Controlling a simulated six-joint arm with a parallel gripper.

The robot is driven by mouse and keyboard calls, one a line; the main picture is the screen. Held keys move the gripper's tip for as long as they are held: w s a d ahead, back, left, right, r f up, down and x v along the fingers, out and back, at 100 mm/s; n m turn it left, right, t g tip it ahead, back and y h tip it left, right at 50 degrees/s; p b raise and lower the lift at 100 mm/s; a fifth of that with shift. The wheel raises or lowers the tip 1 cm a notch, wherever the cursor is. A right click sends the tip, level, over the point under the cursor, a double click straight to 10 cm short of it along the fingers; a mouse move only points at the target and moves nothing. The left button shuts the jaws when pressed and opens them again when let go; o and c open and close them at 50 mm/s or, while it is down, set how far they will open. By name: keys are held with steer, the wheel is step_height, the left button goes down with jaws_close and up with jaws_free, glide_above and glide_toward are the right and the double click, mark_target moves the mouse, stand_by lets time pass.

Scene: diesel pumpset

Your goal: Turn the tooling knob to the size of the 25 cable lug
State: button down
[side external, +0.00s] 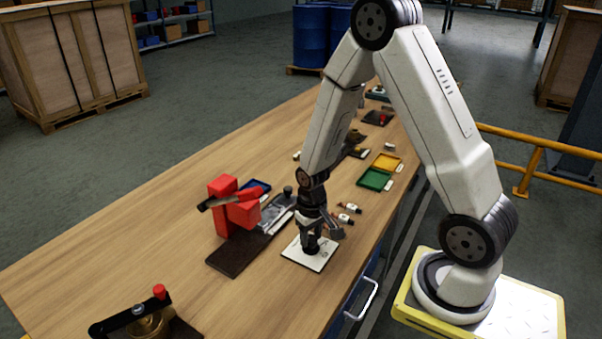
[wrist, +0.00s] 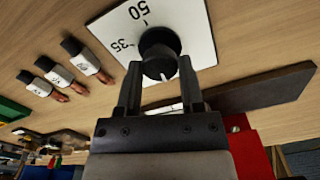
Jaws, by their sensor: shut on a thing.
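The tooling knob (wrist: 158,50) is black and round and stands on a white dial plate (wrist: 193,22). The numbers 50 and 35 show on the plate in the wrist view; the rest of the scale is hidden or out of frame. A small white mark shows on the knob's near side, towards my gripper. My gripper (wrist: 159,78) is shut on the knob, one finger at each side. In the side view my gripper (side external: 312,246) is down over the plate (side external: 300,259) and hides the knob. Several cable lugs (wrist: 88,63) with white tags lie beside the plate; their sizes are hard to read.
A red tool (side external: 243,212) on a dark base (side external: 232,260) stands left of the plate. Green (side external: 374,179) and yellow (side external: 386,162) trays lie beyond the lugs. A brass device (side external: 150,325) sits at the front left. The table's left side is clear.

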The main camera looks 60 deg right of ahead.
mark_target(311, 238)
steer(key=m, duration=0.5)
steer(key=shift+m, duration=0.3)
steer(key=m, duration=0.5)
stand_by(0.4)
steer(key=shift+c, duration=1.1)
jaws_free()
steer(key=shift+r, duration=0.15)
steer(key=shift+r, duration=3.75)
